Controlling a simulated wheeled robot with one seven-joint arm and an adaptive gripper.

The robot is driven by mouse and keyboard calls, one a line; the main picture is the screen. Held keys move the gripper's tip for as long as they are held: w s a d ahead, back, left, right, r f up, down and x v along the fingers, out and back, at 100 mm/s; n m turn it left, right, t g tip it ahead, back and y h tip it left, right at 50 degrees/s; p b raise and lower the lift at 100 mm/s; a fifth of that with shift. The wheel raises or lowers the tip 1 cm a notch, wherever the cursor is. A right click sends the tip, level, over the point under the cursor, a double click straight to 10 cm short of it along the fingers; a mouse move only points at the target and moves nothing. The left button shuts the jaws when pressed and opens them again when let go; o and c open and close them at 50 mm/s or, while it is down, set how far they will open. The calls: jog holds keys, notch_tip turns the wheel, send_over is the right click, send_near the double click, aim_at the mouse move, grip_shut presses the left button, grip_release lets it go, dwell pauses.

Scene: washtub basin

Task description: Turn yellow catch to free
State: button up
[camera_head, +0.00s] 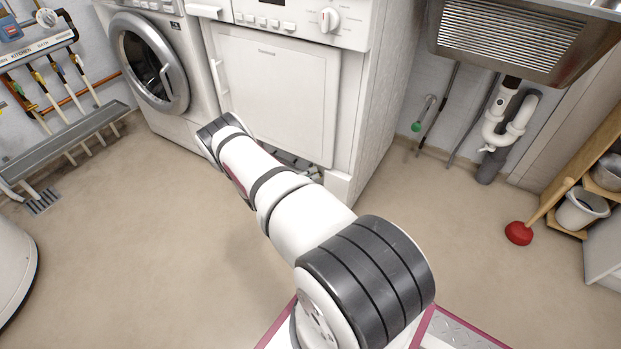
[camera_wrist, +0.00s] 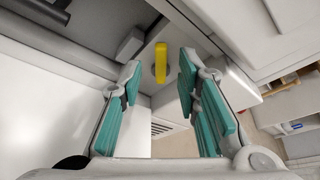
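The yellow catch (camera_wrist: 160,62) shows in the wrist view as a small upright bar on a grey round base, set on a pale surface under the appliance. My gripper (camera_wrist: 158,82) has its two teal-padded fingers apart, one on each side of the catch in the picture. The catch appears beyond the fingertips, with nothing between the pads. I cannot tell whether any finger touches it. In the head view the catch and my gripper are hidden behind my arm, which reaches to the low front of the white dryer (camera_head: 270,90).
A front-loading washer (camera_head: 150,65) stands left of the dryer. A metal sink (camera_head: 510,40) with white drain pipes is at the right.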

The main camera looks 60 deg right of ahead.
jog(key=shift+s+d+f, duration=0.15)
jog(key=shift+d+f, duration=0.05)
jog(key=shift+d, duration=0.5)
grip_shut()
jog(key=shift+r+m, duration=0.15)
jog(key=shift+m, duration=0.15)
jog(key=m+t+p, duration=0.1)
jog(key=p, duration=0.1)
jog(key=s+m+p, duration=0.1)
jog(key=shift+r+t+y+p, duration=0.3)
jog(key=shift+r+t+p, duration=0.05)
jog(key=shift+t+p, duration=0.05)
jog(key=m+t+p, duration=0.1)
jog(key=m+p, duration=0.1)
jog(key=p, duration=0.1)
jog(key=shift+s+p, duration=0.35)
jog(key=shift+s, duration=0.05)
jog(key=shift+s+f+m+t+p, duration=0.1)
jog(key=shift+m+t+p, duration=0.35)
jog(key=shift+p, duration=0.45)
